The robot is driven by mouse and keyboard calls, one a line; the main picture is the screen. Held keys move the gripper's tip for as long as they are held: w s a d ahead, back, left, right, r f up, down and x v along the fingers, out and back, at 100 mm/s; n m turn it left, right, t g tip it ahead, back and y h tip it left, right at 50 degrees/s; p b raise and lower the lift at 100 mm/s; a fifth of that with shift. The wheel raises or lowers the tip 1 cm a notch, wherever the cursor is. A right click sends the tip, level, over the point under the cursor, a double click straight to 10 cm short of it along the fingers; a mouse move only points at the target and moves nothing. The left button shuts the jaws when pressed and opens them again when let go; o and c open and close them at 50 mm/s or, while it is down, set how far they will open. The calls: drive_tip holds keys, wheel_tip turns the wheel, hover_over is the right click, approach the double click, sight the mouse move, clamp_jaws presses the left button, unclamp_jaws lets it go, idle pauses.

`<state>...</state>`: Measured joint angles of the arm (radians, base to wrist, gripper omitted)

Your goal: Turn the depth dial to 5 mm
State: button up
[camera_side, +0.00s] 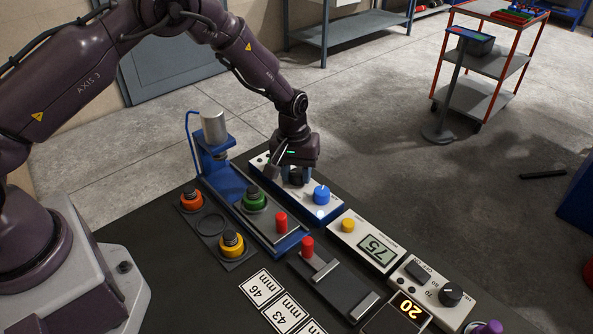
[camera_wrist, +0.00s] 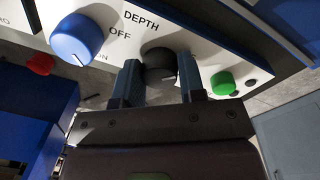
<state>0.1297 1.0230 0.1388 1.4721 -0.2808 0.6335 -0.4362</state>
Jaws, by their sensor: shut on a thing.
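A black dial (camera_wrist: 160,62) sits on the white face of the press's control box, beside the printed words DEPTH and OFF. My gripper (camera_wrist: 162,82) is shut on this black dial, with one finger on each side of it. The dial's pointer and scale near the fingers are hidden, so its setting cannot be read. In the side view my gripper (camera_side: 296,176) reaches down onto the control box (camera_side: 335,208) and mostly covers the dial. A blue dial (camera_wrist: 76,39) with a white pointer mark stands next to it, also visible in the side view (camera_side: 321,194).
A green button (camera_wrist: 223,83) is close to one finger. The blue press (camera_side: 222,165) with red-handled parts stands left of the box.

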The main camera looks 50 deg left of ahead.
sight(291, 173)
drive_tip(key=o, duration=0.9)
drive_tip(key=r, duration=1.3)
drive_tip(key=shift+s+a, duration=0.2)
drive_tip(key=shift+a, duration=0.15)
drive_tip(key=s+r+m+t, duration=0.1)
drive_tip(key=s+r+m, duration=0.1)
drive_tip(key=s+r, duration=0.4)
drive_tip(key=s+a+r+m+t, duration=0.1)
drive_tip(key=s+r, duration=0.5)
drive_tip(key=s, duration=0.6)
drive_tip(key=s+r+m+t, duration=0.3)
drive_tip(key=s+r, duration=0.4)
drive_tip(key=s, duration=0.3)
drive_tip(key=shift+a+m, duration=0.4)
